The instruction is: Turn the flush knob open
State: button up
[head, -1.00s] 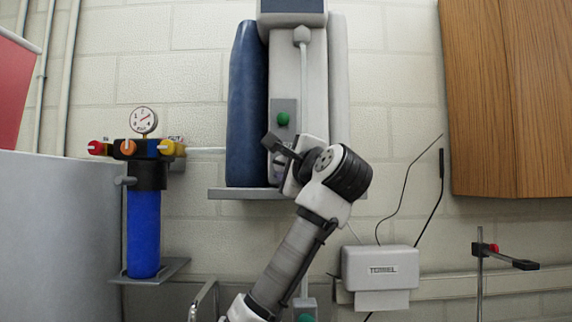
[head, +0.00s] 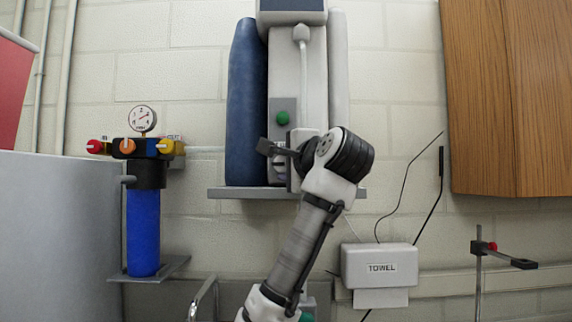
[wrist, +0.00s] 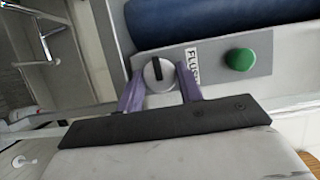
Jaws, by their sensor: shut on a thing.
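The flush knob (wrist: 158,83) is a round silver disc with a black pointer bar, on a grey plate with a partly covered label that starts "FLUS". The bar stands nearly upright in the wrist view. My gripper (wrist: 161,74) has its two purple fingers on either side of the knob, shut on it. In the head view my wrist is in front of the lower part of the grey plate (head: 288,106), below a green button (head: 282,118). The knob and fingertips cannot be made out clearly there.
A dark blue cylinder (head: 245,110) stands left of the plate, above a grey shelf (head: 232,194). A blue filter housing (head: 144,230) with a gauge is further left. A towel dispenser (head: 380,265) hangs lower right. The wall between the shelf and wooden cabinet (head: 510,100) is largely open.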

jog(key=o, duration=1)
jog(key=shift+s, duration=0.1)
jog(key=shift+b+v, duration=2.85)
jog(key=shift+v, duration=3.95)
